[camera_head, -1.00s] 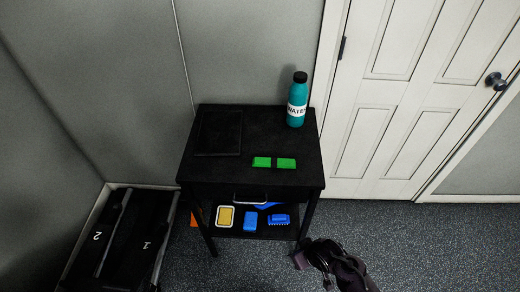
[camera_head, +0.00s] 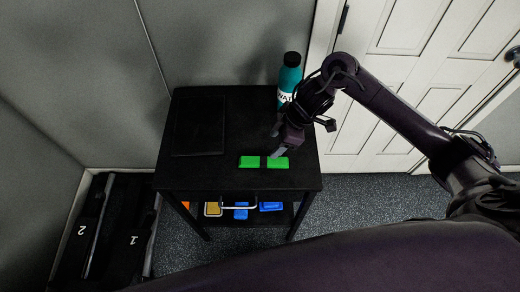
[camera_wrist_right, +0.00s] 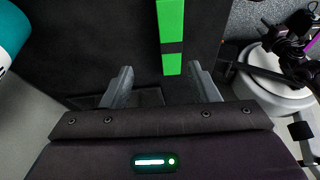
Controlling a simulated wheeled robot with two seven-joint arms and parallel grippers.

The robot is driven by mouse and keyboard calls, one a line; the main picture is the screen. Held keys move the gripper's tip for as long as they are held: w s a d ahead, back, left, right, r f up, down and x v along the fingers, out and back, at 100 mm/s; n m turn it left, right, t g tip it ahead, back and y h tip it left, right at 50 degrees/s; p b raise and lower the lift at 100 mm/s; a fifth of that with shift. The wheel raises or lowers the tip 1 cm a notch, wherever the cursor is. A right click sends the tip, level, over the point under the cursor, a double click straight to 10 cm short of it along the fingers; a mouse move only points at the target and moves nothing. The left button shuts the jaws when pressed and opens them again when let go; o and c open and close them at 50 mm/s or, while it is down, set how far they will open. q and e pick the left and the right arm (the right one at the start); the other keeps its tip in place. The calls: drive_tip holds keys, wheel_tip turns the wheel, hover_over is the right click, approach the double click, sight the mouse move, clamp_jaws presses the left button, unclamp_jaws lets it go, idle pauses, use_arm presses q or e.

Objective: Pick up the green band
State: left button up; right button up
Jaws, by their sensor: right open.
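The green band (camera_head: 250,162) lies on the black table's top near its front edge. It shows as two bright green parts with a dark stretch between them. In the right wrist view the band (camera_wrist_right: 170,22) runs down from the top edge, and its near end lies between the fingertips in the picture. My right gripper (camera_head: 278,152) is over the band's right part and partly covers it. Its fingers (camera_wrist_right: 163,80) are apart with nothing held; contact with the band cannot be told. My left gripper is not in view.
The black table (camera_head: 215,179) also bears a teal water bottle (camera_head: 290,76), behind my right gripper, and a flat dark item (camera_head: 199,126) at left. Yellow and blue items (camera_head: 271,206) sit on the lower shelf. A white door (camera_head: 380,125) stands at right.

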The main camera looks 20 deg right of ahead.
sight(265, 161)
drive_tip(key=f, duration=0.1)
drive_tip(key=s+a+f, duration=0.1)
drive_tip(key=f, duration=0.1)
drive_tip(key=shift+s+a+f+p, duration=0.15)
drive_tip(key=shift+s+a+p, duration=0.05)
drive_tip(key=shift+a+p, duration=0.15)
drive_tip(key=x, duration=0.2)
drive_tip(key=shift+f, duration=0.4)
drive_tip(key=shift+w+a+f, duration=0.1)
drive_tip(key=shift+a+f, duration=0.05)
drive_tip(key=shift+f, duration=0.35)
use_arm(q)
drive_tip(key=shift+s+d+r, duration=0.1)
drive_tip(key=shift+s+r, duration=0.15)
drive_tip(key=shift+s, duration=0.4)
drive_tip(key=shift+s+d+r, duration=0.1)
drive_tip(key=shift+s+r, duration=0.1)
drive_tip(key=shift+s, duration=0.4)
use_arm(e)
drive_tip(key=c, duration=1.1)
drive_tip(key=shift+r, duration=0.15)
